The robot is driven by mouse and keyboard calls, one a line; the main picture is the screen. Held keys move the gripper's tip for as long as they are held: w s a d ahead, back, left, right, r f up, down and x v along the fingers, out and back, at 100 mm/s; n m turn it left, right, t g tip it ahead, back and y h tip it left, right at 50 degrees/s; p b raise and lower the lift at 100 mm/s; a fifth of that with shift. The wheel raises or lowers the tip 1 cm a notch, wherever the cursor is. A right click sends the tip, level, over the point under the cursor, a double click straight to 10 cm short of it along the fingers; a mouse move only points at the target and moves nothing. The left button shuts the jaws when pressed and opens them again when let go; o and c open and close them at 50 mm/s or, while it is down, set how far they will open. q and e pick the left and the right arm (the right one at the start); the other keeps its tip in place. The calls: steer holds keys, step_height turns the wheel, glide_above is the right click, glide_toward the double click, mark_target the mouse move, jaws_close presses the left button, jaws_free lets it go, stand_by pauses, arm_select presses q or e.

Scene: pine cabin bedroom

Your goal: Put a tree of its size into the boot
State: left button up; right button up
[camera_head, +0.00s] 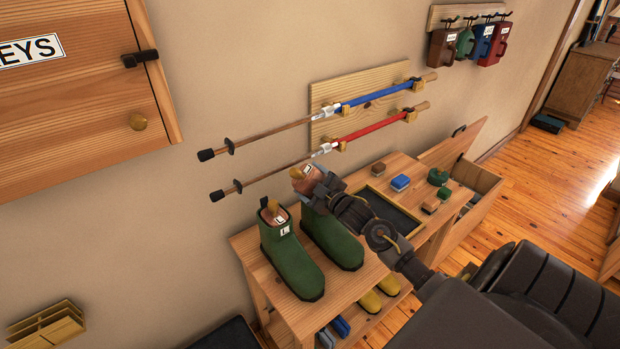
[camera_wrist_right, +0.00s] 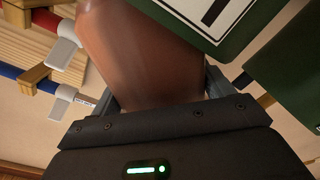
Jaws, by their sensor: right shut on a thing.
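Two green boots stand upright side by side on the wooden bench (camera_head: 255,265). The left boot (camera_head: 285,262) has a white label, and a brown tree (camera_head: 271,210) with a yellowish top sits in its shaft. The right boot (camera_head: 335,242) is partly hidden behind my right gripper. My right gripper (camera_head: 311,184) is shut on a brown wooden tree (camera_head: 300,174) with a white label, held above the right boot's shaft. The held tree (camera_wrist_right: 140,55) fills the middle of the right wrist view, close to a labelled green boot (camera_wrist_right: 225,30). My left gripper is out of view.
Blue and red poles (camera_head: 375,94) hang on a wall board just behind the boots. A dark tray (camera_head: 392,212), brushes (camera_head: 400,182) and a green tin (camera_head: 438,177) lie at the bench's right. An open-lidded box (camera_head: 478,178) stands beyond. Yellow footwear (camera_head: 370,302) is on the lower shelf.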

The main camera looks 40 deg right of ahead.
steer(key=shift+f, duration=0.1)
steer(key=o, duration=1.3)
steer(key=shift+c, duration=0.2)
steer(key=shift+s+f+b, duration=0.2)
steer(key=shift+f+b, duration=0.05)
steer(key=shift+b, duration=0.3)
steer(key=s+b, duration=0.1)
steer(key=s, duration=0.2)
steer(key=s+f+b, duration=0.1)
steer(key=s, duration=0.1)
steer(key=shift+a+b, duration=0.2)
steer(key=shift+b, duration=0.15)
steer(key=shift+s+r+b, duration=0.2)
steer(key=shift+s+r, duration=0.05)
steer(key=shift+s, duration=1.15)
steer(key=shift+s+r+b, duration=0.15)
steer(key=shift+s+r, duration=0.05)
steer(key=shift+s, duration=1.15)
